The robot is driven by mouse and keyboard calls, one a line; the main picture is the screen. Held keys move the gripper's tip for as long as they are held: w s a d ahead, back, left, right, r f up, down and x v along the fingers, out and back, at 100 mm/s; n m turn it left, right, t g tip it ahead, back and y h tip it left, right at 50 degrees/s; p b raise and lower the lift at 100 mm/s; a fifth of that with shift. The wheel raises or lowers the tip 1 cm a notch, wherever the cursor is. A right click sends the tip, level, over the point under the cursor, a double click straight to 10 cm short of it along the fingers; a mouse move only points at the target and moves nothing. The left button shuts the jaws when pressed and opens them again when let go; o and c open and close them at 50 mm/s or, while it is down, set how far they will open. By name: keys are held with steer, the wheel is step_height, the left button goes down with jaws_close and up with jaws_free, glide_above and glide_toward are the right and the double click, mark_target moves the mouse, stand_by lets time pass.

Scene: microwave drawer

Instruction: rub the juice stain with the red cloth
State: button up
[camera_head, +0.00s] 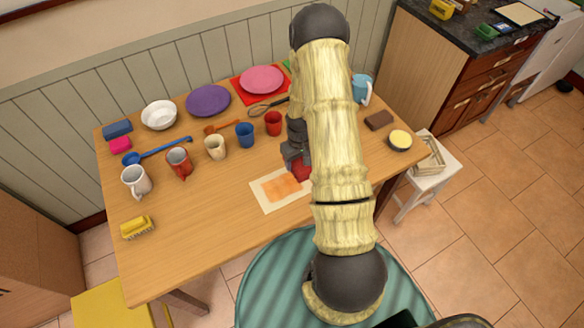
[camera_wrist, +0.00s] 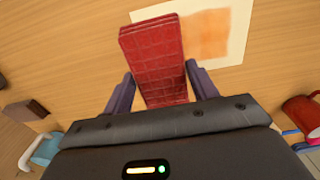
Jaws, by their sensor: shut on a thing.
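The red cloth (camera_wrist: 155,55) is a folded block with a grid pattern, held between the two fingers of my gripper (camera_wrist: 160,90). In the head view the cloth (camera_head: 301,171) shows partly under my gripper (camera_head: 296,158), with my arm covering its right side. The orange juice stain (camera_head: 282,187) lies on a cream mat (camera_head: 262,204) on the table. The cloth is at the mat's upper right, beside the stain. The stain also shows in the wrist view (camera_wrist: 208,35), right of the cloth. I cannot tell whether the cloth touches the mat.
Several cups stand behind the mat, including a blue cup (camera_head: 244,134) and a red cup (camera_head: 273,123). A brown block (camera_head: 379,120) and a yellow-topped bowl (camera_head: 400,140) lie to the right. A yellow brush (camera_head: 137,227) lies at the left.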

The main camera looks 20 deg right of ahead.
steer(key=shift+w+f, duration=0.1)
steer(key=shift+f, duration=0.05)
steer(key=shift+w, duration=0.2)
steer(key=shift+s+f+b, duration=0.1)
steer(key=shift+b, duration=0.2)
